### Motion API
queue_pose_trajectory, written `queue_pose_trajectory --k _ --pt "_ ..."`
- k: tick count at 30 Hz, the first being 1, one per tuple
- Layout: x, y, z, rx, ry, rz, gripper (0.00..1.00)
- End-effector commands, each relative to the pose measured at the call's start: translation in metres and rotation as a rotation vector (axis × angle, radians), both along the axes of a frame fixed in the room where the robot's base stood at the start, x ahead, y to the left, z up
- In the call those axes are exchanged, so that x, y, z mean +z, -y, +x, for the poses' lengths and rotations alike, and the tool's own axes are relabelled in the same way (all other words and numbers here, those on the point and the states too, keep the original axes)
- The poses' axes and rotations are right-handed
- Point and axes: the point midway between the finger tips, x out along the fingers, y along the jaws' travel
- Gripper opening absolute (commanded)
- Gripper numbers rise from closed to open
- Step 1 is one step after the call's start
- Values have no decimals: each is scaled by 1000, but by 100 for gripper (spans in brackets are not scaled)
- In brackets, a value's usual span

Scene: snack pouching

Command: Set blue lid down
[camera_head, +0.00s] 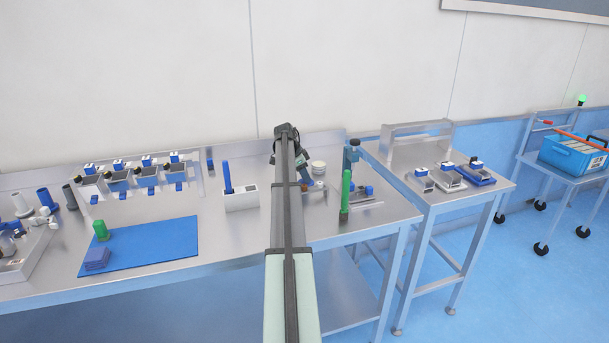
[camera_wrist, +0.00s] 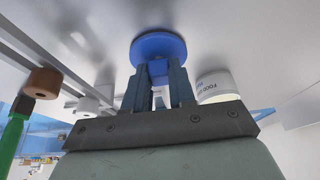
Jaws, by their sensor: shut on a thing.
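In the wrist view my gripper (camera_wrist: 159,80) is shut on the knob of a round blue lid (camera_wrist: 157,46). The lid's disc lies just beyond the fingertips, over the shiny steel bench surface. I cannot tell whether it touches the steel. In the head view my arm runs up the middle and hides most of the gripper and the lid. A white jar with printed lettering (camera_wrist: 214,86) stands close to the right of the fingers in the wrist view.
A tall green cylinder (camera_head: 346,191) stands right of my arm on the steel bench (camera_head: 395,212); it also shows in the wrist view (camera_wrist: 11,138). A white box with a blue upright (camera_head: 241,201) stands left of my arm. A blue mat (camera_head: 160,245) lies further left.

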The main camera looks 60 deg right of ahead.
Motion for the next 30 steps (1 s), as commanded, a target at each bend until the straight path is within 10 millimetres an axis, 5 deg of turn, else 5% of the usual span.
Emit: queue_pose_trajectory --k 5,6,14,23,30 --pt "-3 0 0 0 0 0 0" --pt "-3 0 0 0 0 0 28" --pt "-3 0 0 0 0 0 53" --pt "-1 0 0 0 0 0 54" --pt "23 -7 8 0 1 -1 54"
